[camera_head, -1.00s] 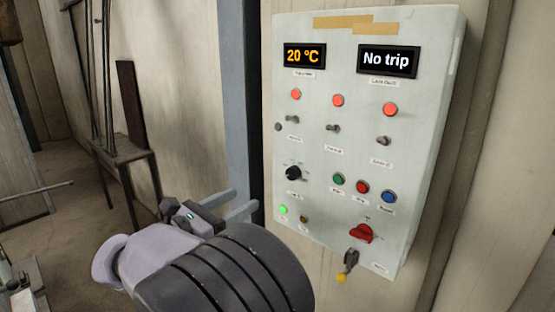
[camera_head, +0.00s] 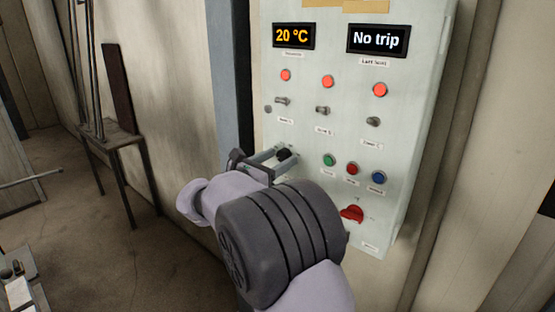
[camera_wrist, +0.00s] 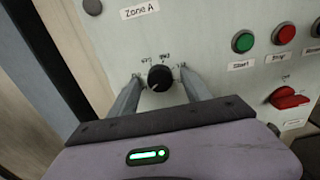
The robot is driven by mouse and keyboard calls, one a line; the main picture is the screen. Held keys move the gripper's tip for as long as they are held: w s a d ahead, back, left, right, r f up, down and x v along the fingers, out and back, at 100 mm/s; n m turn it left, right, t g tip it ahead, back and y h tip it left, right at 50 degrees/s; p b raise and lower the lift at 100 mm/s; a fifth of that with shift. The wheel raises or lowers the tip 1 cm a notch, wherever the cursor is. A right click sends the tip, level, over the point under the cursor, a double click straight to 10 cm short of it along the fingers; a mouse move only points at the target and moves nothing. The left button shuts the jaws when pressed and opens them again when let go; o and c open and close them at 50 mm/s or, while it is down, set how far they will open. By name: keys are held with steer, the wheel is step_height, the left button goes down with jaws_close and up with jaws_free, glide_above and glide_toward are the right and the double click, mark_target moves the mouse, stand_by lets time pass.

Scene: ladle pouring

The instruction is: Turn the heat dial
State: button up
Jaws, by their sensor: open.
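The heat dial is a round black knob (camera_wrist: 160,78) on the pale control panel (camera_head: 350,140), below the toggle switches. It also shows in the head view (camera_head: 284,155), partly behind the fingers. My gripper (camera_wrist: 161,82) is open, with one finger on each side of the knob; it also shows in the head view (camera_head: 279,157). In the wrist view a gap shows between the knob and each finger; I cannot tell how deep the fingers reach. The temperature display (camera_head: 294,37) reads 20 °C.
Green (camera_head: 328,160), red (camera_head: 352,168) and blue (camera_head: 377,177) buttons sit right of the dial, with a red rotary switch (camera_head: 351,213) below. Toggle switches and red lamps are above. The "No trip" display (camera_head: 378,40) is at top right.

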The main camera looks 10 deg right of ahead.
jaws_close()
